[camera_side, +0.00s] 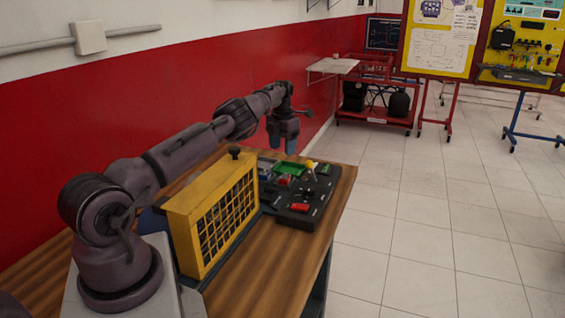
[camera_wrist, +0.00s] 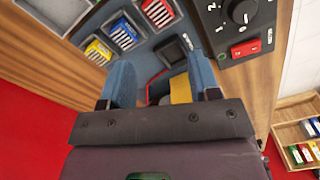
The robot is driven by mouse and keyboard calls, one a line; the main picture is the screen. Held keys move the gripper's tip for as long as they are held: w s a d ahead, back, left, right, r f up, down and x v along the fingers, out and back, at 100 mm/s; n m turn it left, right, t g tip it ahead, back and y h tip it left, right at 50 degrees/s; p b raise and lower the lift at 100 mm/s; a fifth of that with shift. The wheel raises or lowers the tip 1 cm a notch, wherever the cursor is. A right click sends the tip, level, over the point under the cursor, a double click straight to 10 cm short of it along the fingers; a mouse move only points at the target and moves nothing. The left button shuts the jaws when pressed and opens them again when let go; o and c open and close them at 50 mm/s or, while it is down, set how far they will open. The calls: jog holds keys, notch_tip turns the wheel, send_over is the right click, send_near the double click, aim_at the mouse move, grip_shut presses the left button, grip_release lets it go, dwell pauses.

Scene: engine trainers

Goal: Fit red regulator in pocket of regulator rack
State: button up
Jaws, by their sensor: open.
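My gripper (camera_side: 282,135) is open and raised above the far end of the bench. Its two blue fingers are spread wide in the wrist view (camera_wrist: 160,70), with no part clearly held between them. A red finned block (camera_wrist: 158,12), which looks like the red regulator, sits at the top of the wrist view in a grey-blue rack (camera_wrist: 143,55). A blue block (camera_wrist: 124,33) and a yellow block (camera_wrist: 98,51) stand in line with it. A dark square, perhaps a pocket (camera_wrist: 173,51), lies right of the fingers' middle. A yellow piece (camera_wrist: 180,89) and a red edge show partly between the fingers.
A black panel (camera_wrist: 235,20) with a dial and a red switch (camera_wrist: 245,49) stands right of the rack. A yellow grille frame (camera_side: 213,220) stands upright near my base. A wooden tray (camera_wrist: 285,125) holds several coloured pieces. The bench's near right part is clear.

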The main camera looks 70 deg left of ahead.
jog(key=w+d+r+n+t+y, duration=0.1)
jog(key=w+r+n+t, duration=0.4)
jog(key=r, duration=0.8)
jog(key=w+d+r+n+t+y, duration=0.1)
jog(key=w+r+t, duration=0.45)
jog(key=r, duration=0.85)
jog(key=s+d+r+n+t+y, duration=0.2)
jog(key=s+r+n+t, duration=0.1)
jog(key=r+n, duration=0.25)
jog(key=s+d+r+n+t+y, duration=0.1)
jog(key=s+r+n+t+y, duration=0.15)
jog(key=r+n, duration=0.35)
jog(key=s+d+f+n+g+h, duration=0.2)
jog(key=s+d+f+n+g, duration=0.1)
jog(key=s+d, duration=0.6)
jog(key=s+d+f+n+g+h, duration=0.2)
jog(key=s+d+f+n+g, duration=0.2)
jog(key=d, duration=1)
jog(key=s+d+f+n+g+h, duration=0.2)
jog(key=s+d+f+n, duration=0.5)
jog(key=s, duration=0.9)
jog(key=d+f+g, duration=0.1)
jog(key=d+f, duration=0.2)
jog(key=d, duration=0.2)
jog(key=shift+s+d, duration=0.2)
jog(key=shift+s, duration=0.05)
jog(key=shift+r+h, duration=0.1)
jog(key=shift+h, duration=0.15)
